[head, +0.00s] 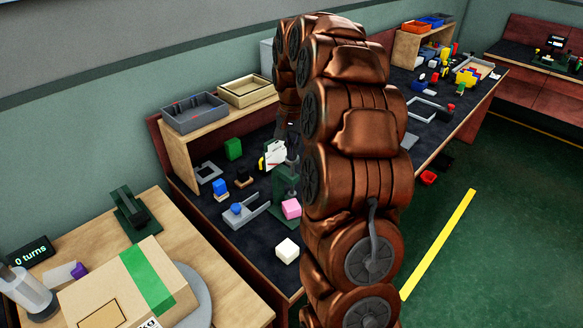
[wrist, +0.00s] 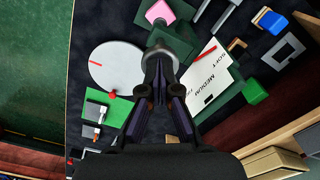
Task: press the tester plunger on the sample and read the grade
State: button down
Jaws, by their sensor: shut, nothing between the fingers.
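The tester shows in the head view as a dark green stand (head: 286,186) with a white scale card (head: 274,155), partly hidden by my copper arm. In the wrist view the card (wrist: 208,75) reads "SOFT" and "MEDIUM" and has a red line near its upper left; I cannot tell the grade it marks. My gripper (wrist: 160,82) is shut and empty, its tips over or against a dark rounded part (wrist: 160,58), likely the plunger head; contact is unclear. A pink block (head: 291,208) is beside the stand's base and also shows in the wrist view (wrist: 160,11).
A white disc with a red mark (wrist: 115,66) lies left of my gripper in the wrist view. A green block (wrist: 254,92) is to the right. On the dark bench a white cube (head: 286,250) stands nearer the front. Grey and tan trays (head: 195,113) sit on the shelf.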

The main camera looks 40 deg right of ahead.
aim_at(292, 163)
jog(key=shift+f+b, duration=1.15)
jog(key=shift+f, duration=1.25)
dwell(0.4)
jog(key=shift+r+p, duration=0.9)
jog(key=shift+r, duration=3.6)
